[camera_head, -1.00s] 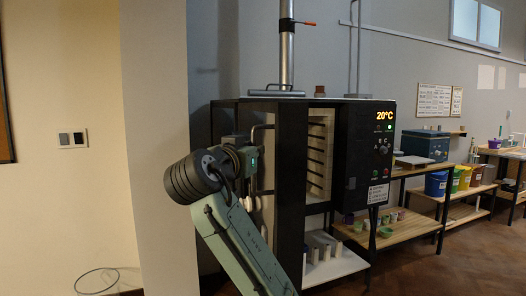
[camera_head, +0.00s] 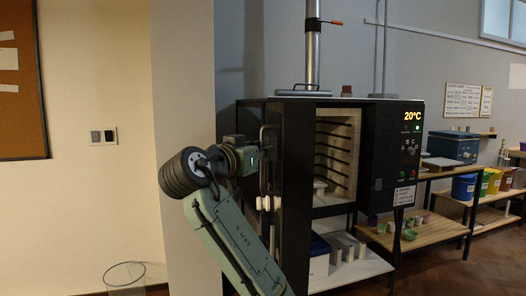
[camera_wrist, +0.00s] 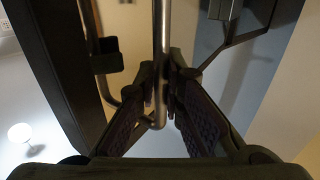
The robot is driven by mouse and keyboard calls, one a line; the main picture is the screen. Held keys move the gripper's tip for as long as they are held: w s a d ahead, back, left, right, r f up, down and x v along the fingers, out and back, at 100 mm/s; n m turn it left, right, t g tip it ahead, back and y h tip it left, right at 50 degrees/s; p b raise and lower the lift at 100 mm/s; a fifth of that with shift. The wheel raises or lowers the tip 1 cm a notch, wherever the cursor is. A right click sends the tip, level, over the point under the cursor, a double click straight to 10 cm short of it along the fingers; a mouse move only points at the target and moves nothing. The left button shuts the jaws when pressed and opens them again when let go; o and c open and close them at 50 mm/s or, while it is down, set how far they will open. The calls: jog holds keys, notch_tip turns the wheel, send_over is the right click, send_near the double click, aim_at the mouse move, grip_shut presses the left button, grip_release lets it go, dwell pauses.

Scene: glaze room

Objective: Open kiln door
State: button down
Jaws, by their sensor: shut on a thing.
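The kiln (camera_head: 378,150) is a dark box on a stand with a lit 20°C display. Its door (camera_head: 294,185) stands open, swung out to the left as a dark panel. Through the opening the pale ribbed chamber (camera_head: 336,150) shows. My gripper (camera_wrist: 162,88) is shut around the door's metal bar handle (camera_wrist: 162,40), with one finger on each side. In the head view the handle (camera_head: 264,134) shows as a bent tube by my gripper, whose fingertips are largely hidden there.
To the right are a wooden bench (camera_head: 420,232) with small cups and colored buckets (camera_head: 464,187). A wall stands close behind my arm.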

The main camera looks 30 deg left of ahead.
jog(key=c, duration=1.7)
grip_release()
jog(key=s, duration=1.2)
